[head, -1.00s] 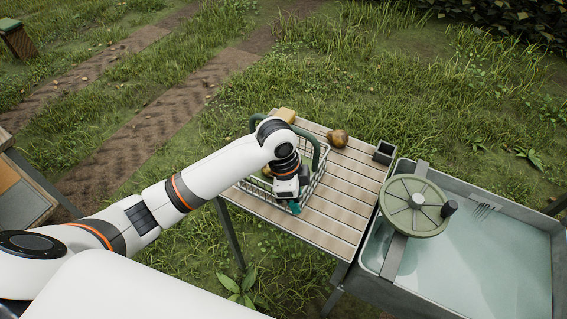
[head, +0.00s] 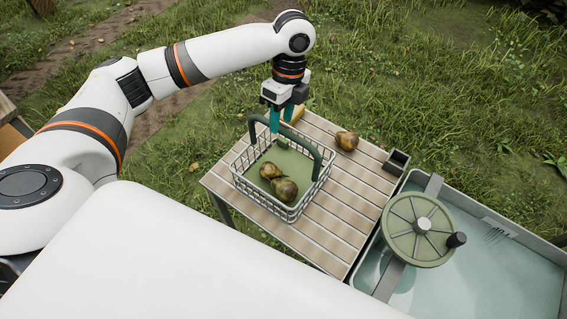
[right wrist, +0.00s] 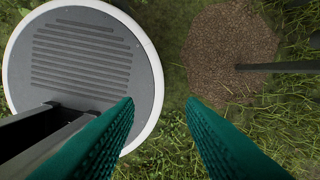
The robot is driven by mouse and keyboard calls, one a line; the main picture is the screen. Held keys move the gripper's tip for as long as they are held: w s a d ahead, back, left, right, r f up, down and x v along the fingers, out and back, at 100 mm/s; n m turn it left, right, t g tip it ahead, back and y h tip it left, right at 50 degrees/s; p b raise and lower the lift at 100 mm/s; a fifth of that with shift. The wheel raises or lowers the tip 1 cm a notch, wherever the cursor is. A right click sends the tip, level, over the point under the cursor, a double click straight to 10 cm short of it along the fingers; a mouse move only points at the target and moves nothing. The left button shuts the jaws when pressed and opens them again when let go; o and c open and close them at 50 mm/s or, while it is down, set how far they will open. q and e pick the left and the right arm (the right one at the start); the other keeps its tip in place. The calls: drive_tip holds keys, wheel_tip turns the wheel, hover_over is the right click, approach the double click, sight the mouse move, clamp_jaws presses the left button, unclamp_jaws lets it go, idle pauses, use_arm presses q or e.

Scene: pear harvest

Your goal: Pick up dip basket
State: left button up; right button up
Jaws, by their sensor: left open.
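The dip basket (head: 238,180) is a white wire basket with a green handle (head: 290,133), standing on the slatted table. It holds pears (head: 284,189) on a green bottom. My left gripper (head: 281,122) points down at the far side of the basket, its teal fingers close to the handle. It is open; I cannot tell whether the handle lies between the fingers. My right gripper (right wrist: 160,110) shows only in the right wrist view, with its teal fingers apart and nothing between them, above grass.
A water tank (head: 490,290) with a green wheel (head: 418,229) stands at right. A round grey plate (right wrist: 80,75) lies below my right gripper.

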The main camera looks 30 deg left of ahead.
sight(284, 129)
use_arm(q)
drive_tip(key=shift+s+f, duration=0.1)
drive_tip(key=shift+f, duration=0.8)
drive_tip(key=f+p, duration=0.2)
drive_tip(key=f, duration=0.2)
drive_tip(key=shift+d+f, duration=0.1)
drive_tip(key=shift+d, duration=0.1)
drive_tip(key=shift+s+f, duration=0.15)
drive_tip(key=shift+f, duration=0.45)
clamp_jaws()
use_arm(e)
drive_tip(key=r, duration=0.1)
drive_tip(key=w+r, duration=0.1)
drive_tip(key=shift+r, duration=0.3)
drive_tip(key=shift+w, duration=0.2)
